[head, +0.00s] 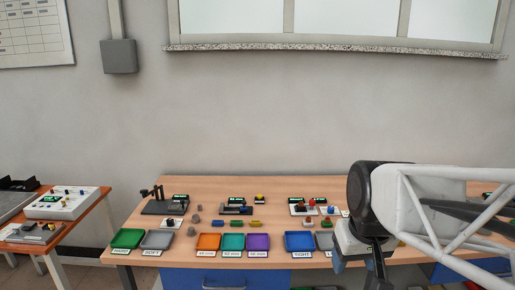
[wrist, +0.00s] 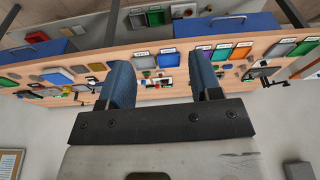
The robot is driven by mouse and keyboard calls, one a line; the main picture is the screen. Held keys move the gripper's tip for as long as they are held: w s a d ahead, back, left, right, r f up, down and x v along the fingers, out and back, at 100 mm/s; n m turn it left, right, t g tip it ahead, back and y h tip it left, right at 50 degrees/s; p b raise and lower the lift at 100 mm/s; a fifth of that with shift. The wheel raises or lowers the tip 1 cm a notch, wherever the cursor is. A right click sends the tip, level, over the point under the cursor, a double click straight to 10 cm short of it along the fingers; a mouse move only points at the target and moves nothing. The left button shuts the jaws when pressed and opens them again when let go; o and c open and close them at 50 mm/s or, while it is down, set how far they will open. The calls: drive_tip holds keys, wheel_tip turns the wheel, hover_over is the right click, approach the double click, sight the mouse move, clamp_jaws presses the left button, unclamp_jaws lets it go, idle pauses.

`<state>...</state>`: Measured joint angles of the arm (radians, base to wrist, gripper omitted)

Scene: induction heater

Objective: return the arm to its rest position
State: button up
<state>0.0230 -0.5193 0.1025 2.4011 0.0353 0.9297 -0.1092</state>
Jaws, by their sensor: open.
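My gripper (wrist: 162,78) shows in the wrist view with its two blue fingers well apart and nothing between them. Beyond the fingers, the workbench (wrist: 180,62) appears at a distance and upside down. In the head view my arm (head: 400,200) reaches in from the right, in front of the bench's right part. It hides some of what stands there. The fingers are hard to make out in the head view.
The wooden bench (head: 300,187) carries a green tray (head: 127,239), a grey tray (head: 157,240), an orange tray (head: 208,242), a teal tray (head: 232,242), a purple tray (head: 258,242) and small devices behind. A side table (head: 99,200) stands left.

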drive_tip(key=s+f+m, duration=0.1)
drive_tip(key=s+f, duration=0.2)
drive_tip(key=s, duration=0.4)
drive_tip(key=shift+s, duration=0.3)
drive_tip(key=shift+o, duration=0.2)
drive_tip(key=shift+r, duration=0.1)
idle(1.1)
